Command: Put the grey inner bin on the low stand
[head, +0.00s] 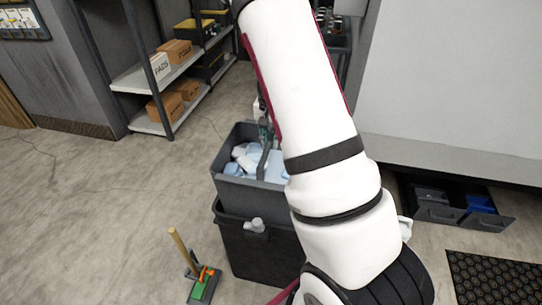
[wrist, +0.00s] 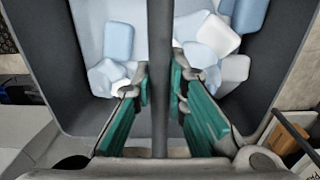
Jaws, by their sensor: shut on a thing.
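The grey inner bin (head: 236,184) holds light blue and white pieces and shows left of my arm in the head view. It stands out above a darker outer bin (head: 258,250); I cannot tell whether it still rests in it or hangs clear. In the wrist view the inner bin's wall (wrist: 55,70) surrounds the pieces, and its handle bar (wrist: 160,50) runs down the middle. My gripper (wrist: 160,85) has its green-padded fingers on both sides of this bar, shut on it. In the head view my arm hides much of the gripper. I cannot make out the low stand.
A brush with a wooden handle (head: 182,250) stands by the outer bin. Shelves (head: 150,78) with cardboard boxes (head: 170,103) are at the back left.

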